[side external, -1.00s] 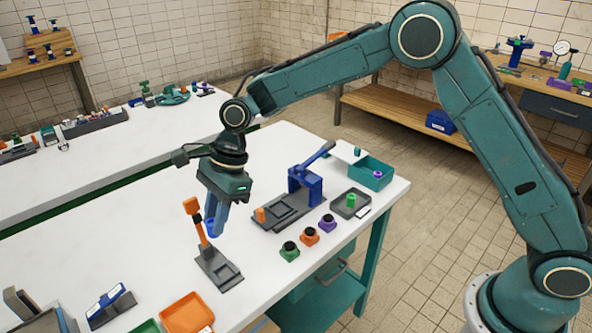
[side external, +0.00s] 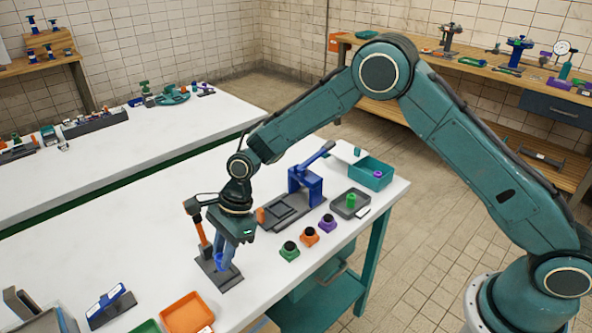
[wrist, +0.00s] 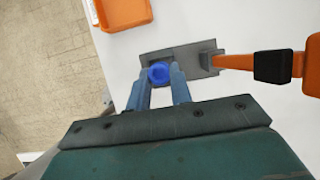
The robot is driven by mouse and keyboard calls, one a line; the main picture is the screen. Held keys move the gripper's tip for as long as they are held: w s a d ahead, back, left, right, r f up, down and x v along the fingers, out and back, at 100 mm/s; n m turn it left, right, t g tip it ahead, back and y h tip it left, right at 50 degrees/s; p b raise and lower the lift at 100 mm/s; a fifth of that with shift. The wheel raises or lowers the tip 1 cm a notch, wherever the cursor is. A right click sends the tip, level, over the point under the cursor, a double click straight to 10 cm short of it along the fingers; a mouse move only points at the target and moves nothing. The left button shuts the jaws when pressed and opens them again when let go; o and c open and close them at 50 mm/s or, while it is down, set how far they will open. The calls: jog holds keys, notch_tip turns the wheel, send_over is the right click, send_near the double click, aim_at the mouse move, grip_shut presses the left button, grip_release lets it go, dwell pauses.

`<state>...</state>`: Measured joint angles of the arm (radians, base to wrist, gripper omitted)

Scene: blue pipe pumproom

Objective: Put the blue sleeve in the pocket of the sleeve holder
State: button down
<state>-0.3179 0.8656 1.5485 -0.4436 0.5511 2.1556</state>
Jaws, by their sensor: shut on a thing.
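The blue sleeve (wrist: 159,72) is between my gripper's fingertips (wrist: 161,79) in the wrist view. In the side view it shows low down, as a small blue shape (side external: 219,262) partly hidden by my gripper (side external: 224,265). My gripper is shut on it and points down at the sleeve holder. The sleeve holder is a grey plate (side external: 231,282) with an upright orange handle (side external: 198,229). In the wrist view the grey plate (wrist: 185,53) lies under the sleeve, with the handle to the right. The sleeve covers the pocket area; I cannot tell whether it sits inside or just above.
An orange tray (side external: 187,313) lies near the holder, at the front of the table. Green (side external: 289,253), orange (side external: 310,237) and purple (side external: 328,224) knobbed blocks stand to the right. A blue lever press (side external: 306,187) and a teal bin (side external: 370,173) stand farther back.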

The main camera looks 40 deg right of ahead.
jog(key=shift+f, duration=1.35)
jog(key=shift+f, duration=0.1)
jog(key=c, duration=1.3)
grip_release()
jog(key=shift+o, duration=0.2)
jog(key=v, duration=1.2)
